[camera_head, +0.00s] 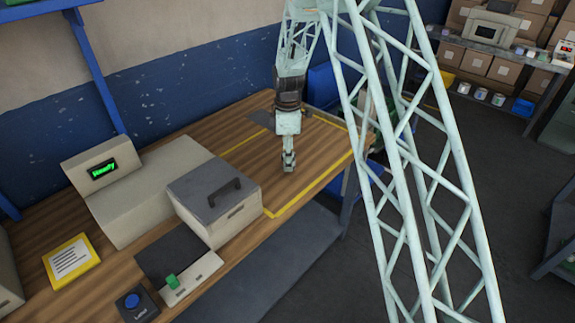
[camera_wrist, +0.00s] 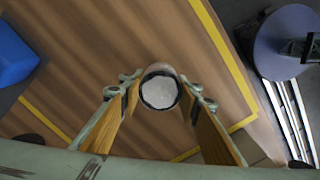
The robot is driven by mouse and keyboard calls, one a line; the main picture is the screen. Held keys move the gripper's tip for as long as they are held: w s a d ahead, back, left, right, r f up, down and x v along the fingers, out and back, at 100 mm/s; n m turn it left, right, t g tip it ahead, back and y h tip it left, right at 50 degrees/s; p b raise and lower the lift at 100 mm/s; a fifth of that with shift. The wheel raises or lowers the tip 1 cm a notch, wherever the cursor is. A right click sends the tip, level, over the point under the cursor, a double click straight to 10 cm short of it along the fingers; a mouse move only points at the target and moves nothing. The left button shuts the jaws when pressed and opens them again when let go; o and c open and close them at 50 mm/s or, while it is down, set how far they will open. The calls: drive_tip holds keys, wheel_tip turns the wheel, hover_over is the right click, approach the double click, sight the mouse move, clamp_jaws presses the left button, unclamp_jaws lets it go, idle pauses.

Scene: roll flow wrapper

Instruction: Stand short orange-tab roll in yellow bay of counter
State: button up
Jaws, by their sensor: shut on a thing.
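My gripper (camera_head: 288,165) reaches straight down over the wooden counter (camera_head: 235,170), inside the yellow-outlined bay (camera_head: 308,188). In the wrist view my gripper (camera_wrist: 158,92) is shut on a short roll (camera_wrist: 159,91), seen end-on with a pale round face and a dark rim between the fingertips. The roll looks upright. Its orange tab does not show, and I cannot tell whether its base touches the counter. The bay's yellow lines (camera_wrist: 226,60) run on both sides of the roll in the wrist view.
Left of the bay stand a grey lidded box (camera_head: 213,195) with a handle and a machine with a green display (camera_head: 103,169). A blue object (camera_wrist: 12,55) lies at the left of the wrist view. A round bluish disc (camera_wrist: 285,38) is beyond the counter edge.

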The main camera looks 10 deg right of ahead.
drive_tip(key=shift+f, duration=1.1)
drive_tip(key=shift+f, duration=0.2)
drive_tip(key=o, duration=0.9)
drive_tip(key=shift+r, duration=0.15)
wheel_tip(320, 180, up, 11)
drive_tip(key=shift+r+p, duration=0.1)
drive_tip(key=shift+p, duration=0.25)
drive_tip(key=shift+r, duration=0.45)
